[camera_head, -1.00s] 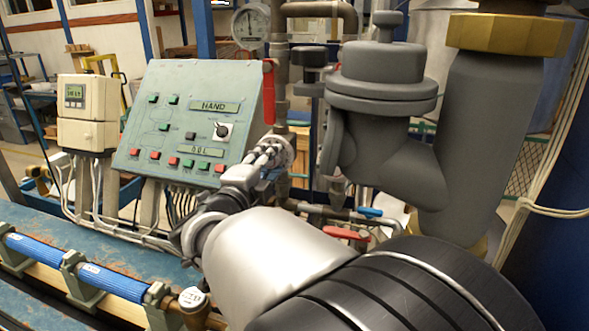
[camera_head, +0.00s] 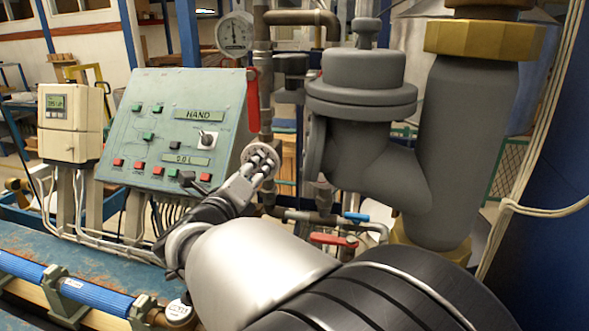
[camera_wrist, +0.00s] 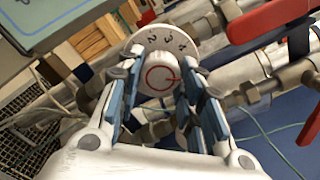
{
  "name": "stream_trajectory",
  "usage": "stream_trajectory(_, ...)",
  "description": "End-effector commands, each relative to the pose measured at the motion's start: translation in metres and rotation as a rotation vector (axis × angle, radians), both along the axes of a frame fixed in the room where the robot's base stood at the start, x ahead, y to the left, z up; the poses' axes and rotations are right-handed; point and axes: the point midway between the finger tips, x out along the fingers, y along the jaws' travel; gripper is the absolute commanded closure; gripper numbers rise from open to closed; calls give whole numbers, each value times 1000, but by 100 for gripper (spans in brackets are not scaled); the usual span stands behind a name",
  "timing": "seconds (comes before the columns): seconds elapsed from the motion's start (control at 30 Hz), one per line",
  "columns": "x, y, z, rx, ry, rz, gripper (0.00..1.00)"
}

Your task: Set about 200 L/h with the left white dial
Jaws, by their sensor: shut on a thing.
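The white dial (camera_wrist: 158,79) shows in the wrist view, with a red ring and a short red line on its face. The line points to the right in that picture. Behind the dial is a pale round scale plate (camera_wrist: 181,40) with dark numbers, which I cannot read reliably. My gripper (camera_wrist: 164,92) has its fingers on both sides of the dial and is shut on it. In the head view my gripper (camera_head: 260,163) is at the pale round plate, right of the green panel; its fingers mostly hide the dial there. I see no second white dial.
A red lever (camera_head: 253,97) hangs just above my gripper. Another red lever (camera_head: 333,239) and a blue lever (camera_head: 357,216) are below right. Thick grey pipework (camera_head: 362,85) stands at right.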

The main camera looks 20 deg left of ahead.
Motion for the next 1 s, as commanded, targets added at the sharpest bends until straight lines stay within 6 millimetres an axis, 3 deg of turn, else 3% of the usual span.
stream_trajectory(0.7,0,0,0,77,9,0,90)
stream_trajectory(0.73,0,0,0,77,9,0,65)
stream_trajectory(1.0,0,0,0,77,9,0,47)
